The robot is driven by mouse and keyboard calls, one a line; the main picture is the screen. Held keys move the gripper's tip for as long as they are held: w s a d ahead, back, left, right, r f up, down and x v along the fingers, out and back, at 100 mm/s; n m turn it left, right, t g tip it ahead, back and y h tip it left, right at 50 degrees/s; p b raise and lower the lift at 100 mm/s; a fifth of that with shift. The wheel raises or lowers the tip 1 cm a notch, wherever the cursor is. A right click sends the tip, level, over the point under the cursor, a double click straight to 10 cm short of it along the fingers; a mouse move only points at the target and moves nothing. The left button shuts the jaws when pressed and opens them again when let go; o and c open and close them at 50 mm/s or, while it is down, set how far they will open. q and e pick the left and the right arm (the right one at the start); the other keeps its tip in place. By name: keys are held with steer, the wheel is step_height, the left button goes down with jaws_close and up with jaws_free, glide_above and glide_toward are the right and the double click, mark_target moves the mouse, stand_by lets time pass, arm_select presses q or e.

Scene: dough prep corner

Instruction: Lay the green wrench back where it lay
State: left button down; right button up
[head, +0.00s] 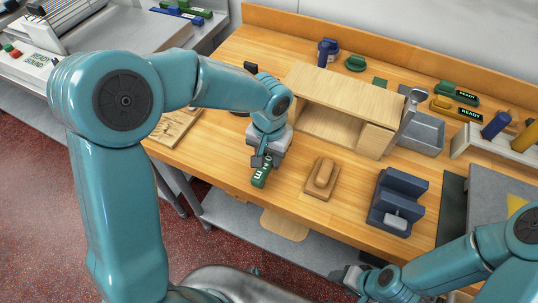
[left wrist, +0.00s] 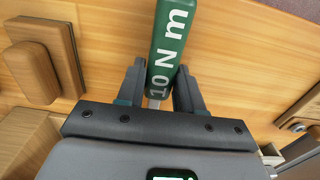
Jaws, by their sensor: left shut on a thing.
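The green wrench (head: 262,177) with white lettering shows below my left gripper (head: 264,158), near the front edge of the wooden bench (head: 225,150). My left gripper is shut on it. In the left wrist view the green wrench (left wrist: 174,35), marked "10 N m", sits between the two fingers of my left gripper (left wrist: 158,88) and points away from the palm. I cannot tell whether the wrench touches the bench top or hangs just above it. My right gripper (head: 350,277) is at the bottom, off the front of the bench; its finger state is unclear.
A wooden block on a plate (head: 322,177) lies right of the wrench. A dark blue vise-like block (head: 397,203) stands farther right. A wooden shelf box (head: 340,92) stands behind, beside a grey tray (head: 420,132). Bare bench surrounds the wrench.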

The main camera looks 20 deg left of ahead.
arm_select(q)
steer(key=shift+f, duration=0.1)
steer(key=shift+f+b, duration=0.55)
steer(key=shift+b, duration=0.05)
jaws_free()
steer(key=shift+r, duration=0.1)
steer(key=shift+r+p, duration=3.35)
steer(key=shift+r, duration=1.2)
steer(key=shift+s, duration=0.1)
